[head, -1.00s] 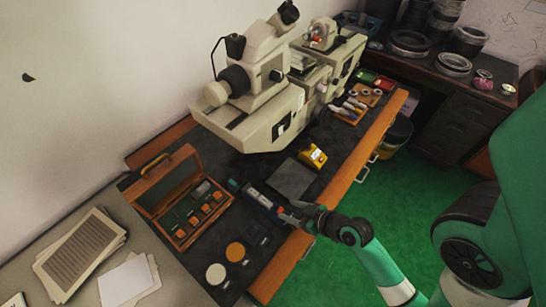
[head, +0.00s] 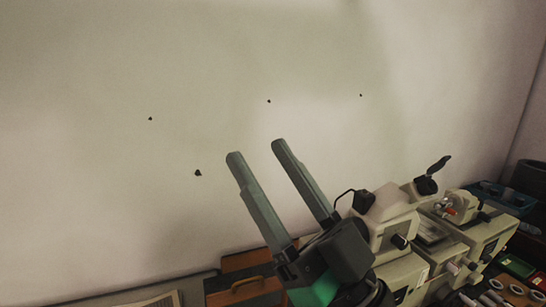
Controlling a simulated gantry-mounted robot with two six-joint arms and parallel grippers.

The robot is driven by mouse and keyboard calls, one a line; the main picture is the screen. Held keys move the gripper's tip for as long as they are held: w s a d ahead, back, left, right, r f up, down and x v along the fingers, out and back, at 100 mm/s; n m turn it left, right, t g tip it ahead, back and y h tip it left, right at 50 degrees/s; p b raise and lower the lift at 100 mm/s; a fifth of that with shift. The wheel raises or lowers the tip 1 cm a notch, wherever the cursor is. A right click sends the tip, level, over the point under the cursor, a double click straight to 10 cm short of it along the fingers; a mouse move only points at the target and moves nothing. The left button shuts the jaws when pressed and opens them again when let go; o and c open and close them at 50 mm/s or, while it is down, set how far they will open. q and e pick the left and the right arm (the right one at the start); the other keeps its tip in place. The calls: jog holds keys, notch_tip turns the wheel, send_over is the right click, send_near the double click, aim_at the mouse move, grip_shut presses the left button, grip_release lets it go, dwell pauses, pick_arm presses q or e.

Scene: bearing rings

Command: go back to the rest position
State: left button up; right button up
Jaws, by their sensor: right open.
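My right gripper (head: 257,150) stands in the lower middle of the head view, in front of the pale wall. Its two long grey fingers point up and lean to the left. They are apart with nothing between them, so it is open and empty. The dark gripper body covers part of the bench and part of the cream measuring machine behind it. My left gripper is not in view.
The cream machine (head: 386,212) stands right of my right gripper, with a second machine (head: 478,232) beyond it. An open wooden case (head: 240,264) shows at the bottom, left of the gripper. Papers (head: 158,301) lie at the bottom edge. The wall (head: 100,220) fills the upper view.

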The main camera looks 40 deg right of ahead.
jog(key=shift+t+y, duration=0.5)
jog(key=r, duration=0.1)
jog(key=s+a+r, duration=0.1)
jog(key=s+r, duration=0.1)
jog(key=shift+s+a+r, duration=0.1)
jog(key=shift+a+r, duration=0.15)
jog(key=shift+r, duration=0.05)
